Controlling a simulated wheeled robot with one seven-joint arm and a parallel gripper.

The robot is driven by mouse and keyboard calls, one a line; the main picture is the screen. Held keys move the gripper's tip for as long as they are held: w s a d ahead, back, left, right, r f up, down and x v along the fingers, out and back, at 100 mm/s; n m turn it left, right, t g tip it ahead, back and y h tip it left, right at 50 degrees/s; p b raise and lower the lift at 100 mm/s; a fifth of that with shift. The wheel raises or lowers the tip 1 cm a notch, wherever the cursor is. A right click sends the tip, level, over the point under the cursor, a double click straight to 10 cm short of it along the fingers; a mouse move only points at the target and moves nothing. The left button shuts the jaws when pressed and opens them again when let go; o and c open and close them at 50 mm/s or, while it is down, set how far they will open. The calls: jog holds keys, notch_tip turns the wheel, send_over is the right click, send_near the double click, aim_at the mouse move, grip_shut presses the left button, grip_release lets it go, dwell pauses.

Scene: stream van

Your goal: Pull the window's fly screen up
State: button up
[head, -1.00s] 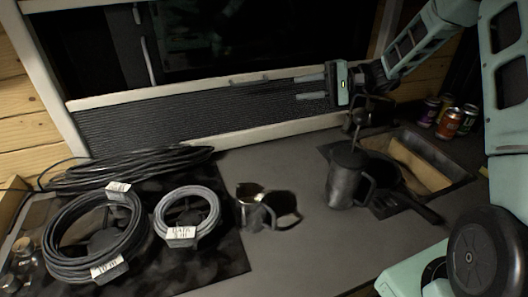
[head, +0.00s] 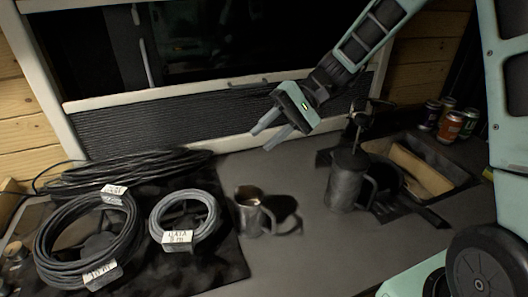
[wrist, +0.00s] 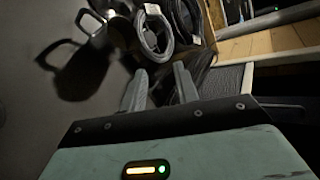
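The fly screen (head: 170,122) is a dark mesh panel across the lower part of the window (head: 220,35). A pale bar (head: 130,98) runs along its top edge, with a small grey handle (head: 250,80) on it. Dark glass shows above the bar. My gripper (head: 266,138) is in front of the screen's right part, below the bar, pointing down and left. Its fingers are apart with nothing visible between them. In the wrist view the fingers (wrist: 158,82) are also spread, with the ribbed mesh (wrist: 228,78) to their right.
A metal mug (head: 250,212) stands on the counter below my gripper. Several cans (head: 450,125) stand behind. Cable coils (head: 90,240) lie at left. The counter's middle front is mostly clear.

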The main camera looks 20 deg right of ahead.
jog(key=shift+n+g+h, duration=0.5)
jog(key=shift+n+h, duration=0.1)
jog(key=shift+h, duration=0.3)
jog(key=shift+s+a+f, duration=0.2)
jog(key=shift+s+a, duration=0.25)
jog(key=shift+s, duration=0.25)
jog(key=shift+s+a+f, duration=0.2)
jog(key=shift+s+a, duration=0.2)
jog(key=shift+s, duration=0.25)
jog(key=shift+s+a+f, duration=0.2)
jog(key=shift+s+a, duration=0.25)
jog(key=shift+s, duration=0.25)
jog(key=m+t+y+p, duration=0.3)
jog(key=m+t+y, duration=0.3)
jog(key=t, duration=0.3)
send_near(254, 84)
jog(key=p+x, duration=0.5)
jog(key=x, duration=0.4)
jog(key=shift+w+a+f, duration=0.1)
jog(key=shift+a, duration=0.2)
jog(key=shift+w+a+f, duration=0.15)
jog(key=shift+w+a, duration=0.15)
jog(key=shift+a, duration=0.35)
jog(key=shift+c, duration=0.3)
